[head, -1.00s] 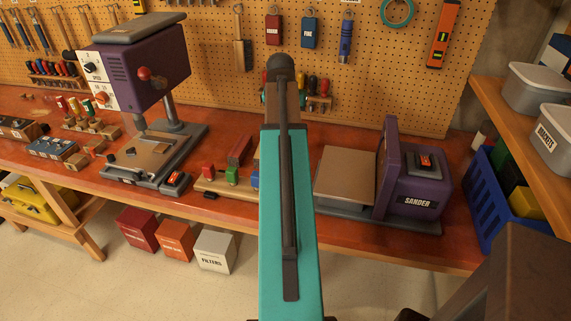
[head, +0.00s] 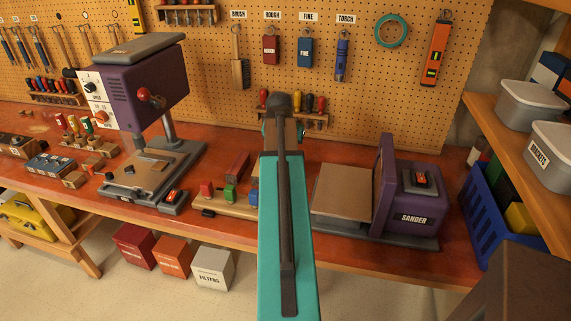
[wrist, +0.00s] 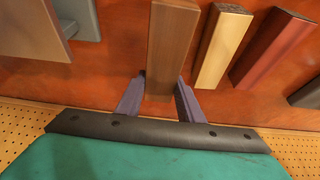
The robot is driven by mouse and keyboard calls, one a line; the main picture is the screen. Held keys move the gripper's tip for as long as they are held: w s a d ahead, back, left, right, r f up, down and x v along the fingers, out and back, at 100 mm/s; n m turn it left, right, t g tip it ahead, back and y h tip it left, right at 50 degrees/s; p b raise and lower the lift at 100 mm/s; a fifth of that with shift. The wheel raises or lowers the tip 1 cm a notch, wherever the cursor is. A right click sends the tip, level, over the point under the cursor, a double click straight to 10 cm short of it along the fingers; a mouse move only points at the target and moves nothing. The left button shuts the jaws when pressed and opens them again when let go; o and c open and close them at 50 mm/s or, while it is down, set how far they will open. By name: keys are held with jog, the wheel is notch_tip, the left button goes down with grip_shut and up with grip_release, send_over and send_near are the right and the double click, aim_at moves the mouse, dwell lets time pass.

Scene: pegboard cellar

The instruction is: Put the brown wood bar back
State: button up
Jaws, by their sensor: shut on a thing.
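The brown wood bar (wrist: 172,45) is between the two purple fingers of my gripper (wrist: 158,98) in the wrist view. My gripper is shut on it. Its near end points toward my wrist, and the red-brown bench top (wrist: 110,75) shows behind it. I cannot tell whether the bar touches the bench. A pale wood bar (wrist: 222,48) lies just to its right, with a narrow gap. A dark red bar (wrist: 272,48) is farther right. In the head view my own arm hides the gripper and the brown bar.
A dark bar (wrist: 306,93) sits at the wrist view's right edge. In the head view the sander (head: 408,200) stands right of my arm, and the drill press (head: 140,85) stands left. A block stand (head: 225,205) is near my arm. The pegboard (head: 400,90) rises behind.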

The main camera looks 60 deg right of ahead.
jog(key=shift+f, duration=0.5)
jog(key=shift+f, duration=0.1)
jog(key=shift+f+p, duration=0.5)
jog(key=shift+f, duration=1.25)
jog(key=shift+f, duration=0.15)
jog(key=o, duration=1.2)
jog(key=shift+r, duration=0.2)
jog(key=shift+b+v, duration=1.1)
jog(key=shift+v, duration=4.85)
